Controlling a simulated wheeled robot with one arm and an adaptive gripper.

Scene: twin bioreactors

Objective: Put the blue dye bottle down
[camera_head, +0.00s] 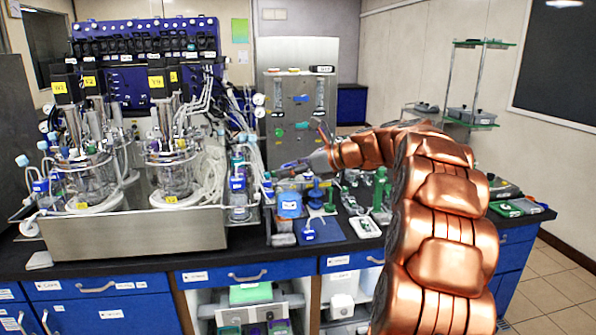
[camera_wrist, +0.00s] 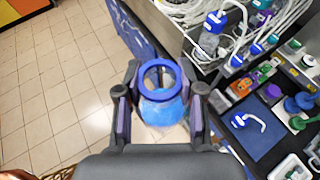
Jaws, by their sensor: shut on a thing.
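The blue dye bottle (camera_wrist: 160,108) is a clear vessel with blue contents and a blue ring at its top. My gripper (camera_wrist: 160,105) is shut on it, with one dark finger on each side. The floor shows behind the bottle in the wrist view. In the head view my gripper (camera_head: 282,172) reaches leftward over the bench area, and a light-blue bottle (camera_head: 289,206) that appears to be the held one shows below it. Its underside and any contact below are hard to tell.
A blue mat (camera_head: 322,232) with a small blue-capped item lies on the black bench; the mat also shows in the wrist view (camera_wrist: 268,148). Green and blue stands crowd behind it. The bioreactors' metal base (camera_head: 135,238) stands left. A white tray (camera_head: 364,227) lies right.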

